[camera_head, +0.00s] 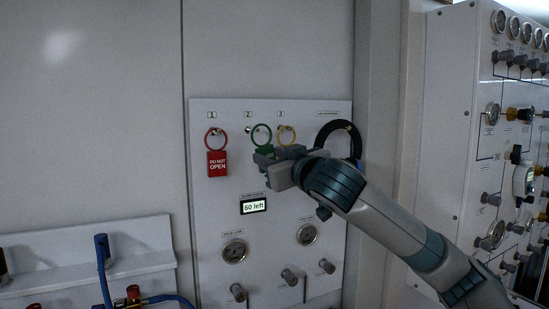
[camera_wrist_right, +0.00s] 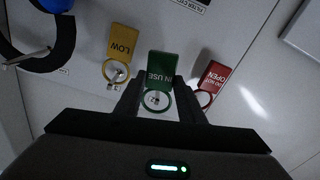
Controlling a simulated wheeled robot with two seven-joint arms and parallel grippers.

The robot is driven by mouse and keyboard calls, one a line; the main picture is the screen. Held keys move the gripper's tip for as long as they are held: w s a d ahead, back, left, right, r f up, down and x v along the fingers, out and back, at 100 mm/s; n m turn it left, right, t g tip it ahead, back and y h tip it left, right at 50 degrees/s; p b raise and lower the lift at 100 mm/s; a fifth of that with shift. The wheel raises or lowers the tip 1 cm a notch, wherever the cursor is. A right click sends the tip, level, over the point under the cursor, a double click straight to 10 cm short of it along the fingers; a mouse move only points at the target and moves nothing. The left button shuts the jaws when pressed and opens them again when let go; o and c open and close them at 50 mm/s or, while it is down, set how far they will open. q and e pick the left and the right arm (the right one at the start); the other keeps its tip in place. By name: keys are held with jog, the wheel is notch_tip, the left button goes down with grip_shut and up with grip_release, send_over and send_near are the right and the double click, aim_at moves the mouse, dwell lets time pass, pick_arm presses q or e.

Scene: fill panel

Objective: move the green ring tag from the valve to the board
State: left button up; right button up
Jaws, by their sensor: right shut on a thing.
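The green ring tag reads "IN USE"; its ring (camera_head: 262,134) is close to the peg marked 2 (camera_head: 248,128) on the white board (camera_head: 215,270). My right gripper (camera_head: 264,160) is shut on the tag's green plate, partly hidden by the fingers. In the right wrist view the green tag (camera_wrist_right: 161,67) lies between the fingertips of my right gripper (camera_wrist_right: 158,88), and a peg shows through its ring. I cannot tell whether the ring rests on the peg. My left gripper is not in view.
A red "DO NOT OPEN" tag (camera_head: 217,163) hangs at peg 1, left of the green one. A yellow "LOW" tag (camera_wrist_right: 122,41) hangs at peg 3, close beside my gripper. A black ring (camera_head: 351,133) is at the board's right. A panel of gauges and valves (camera_head: 460,120) stands far right.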

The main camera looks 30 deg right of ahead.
jog(key=shift+w+d, duration=0.15)
jog(key=shift+w, duration=1.15)
jog(key=shift+w+f, duration=0.35)
jog(key=shift+w, duration=0.35)
jog(key=o, duration=1.1)
jog(key=shift+s, duration=0.1)
